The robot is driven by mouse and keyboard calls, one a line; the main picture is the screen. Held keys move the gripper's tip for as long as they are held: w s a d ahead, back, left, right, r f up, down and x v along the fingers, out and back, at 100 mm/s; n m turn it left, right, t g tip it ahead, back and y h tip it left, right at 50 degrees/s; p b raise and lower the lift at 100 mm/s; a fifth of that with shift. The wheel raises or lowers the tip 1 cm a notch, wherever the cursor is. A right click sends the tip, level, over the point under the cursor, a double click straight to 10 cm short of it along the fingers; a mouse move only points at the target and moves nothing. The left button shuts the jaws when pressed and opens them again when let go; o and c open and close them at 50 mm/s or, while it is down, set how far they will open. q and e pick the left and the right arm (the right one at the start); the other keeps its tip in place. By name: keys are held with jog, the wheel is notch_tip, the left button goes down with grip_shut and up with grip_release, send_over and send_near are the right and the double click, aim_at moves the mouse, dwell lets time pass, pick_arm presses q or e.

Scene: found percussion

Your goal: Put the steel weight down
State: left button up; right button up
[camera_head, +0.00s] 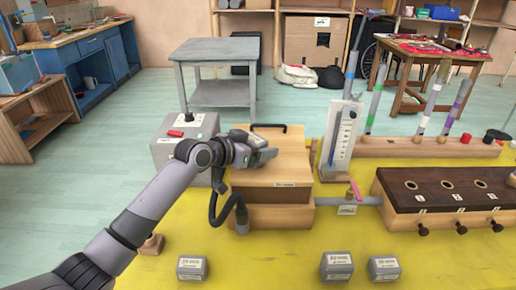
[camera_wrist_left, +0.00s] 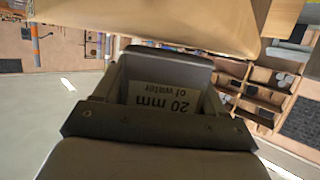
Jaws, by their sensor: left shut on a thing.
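My left gripper (camera_head: 262,151) is over the top board of a wooden box (camera_head: 284,172), which has a black handle. Wood of the box fills the top of that view. I cannot tell whether the weight touches the board. My right gripper is not in view.
Three similar grey weights (camera_head: 192,268), (camera_head: 336,266), (camera_head: 383,268) stand on the yellow tabletop (camera_head: 280,255). A grey box (camera_head: 170,152) stands left of the wooden box. A white gauge (camera_head: 342,135) and a dark-topped wooden chest (camera_head: 440,190) stand to the right.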

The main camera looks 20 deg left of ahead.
pick_arm(q)
jog(key=shift+f, duration=0.15)
jog(key=shift+f, duration=0.1)
jog(key=o, duration=1.6)
jog(key=shift+f, duration=0.1)
jog(key=shift+c, duration=0.2)
jog(key=shift+s+a+r, duration=0.1)
jog(key=shift+r, duration=0.1)
jog(key=v, duration=1.1)
jog(key=shift+s+r, duration=0.15)
jog(key=shift+s, duration=0.25)
jog(key=shift+a, duration=0.15)
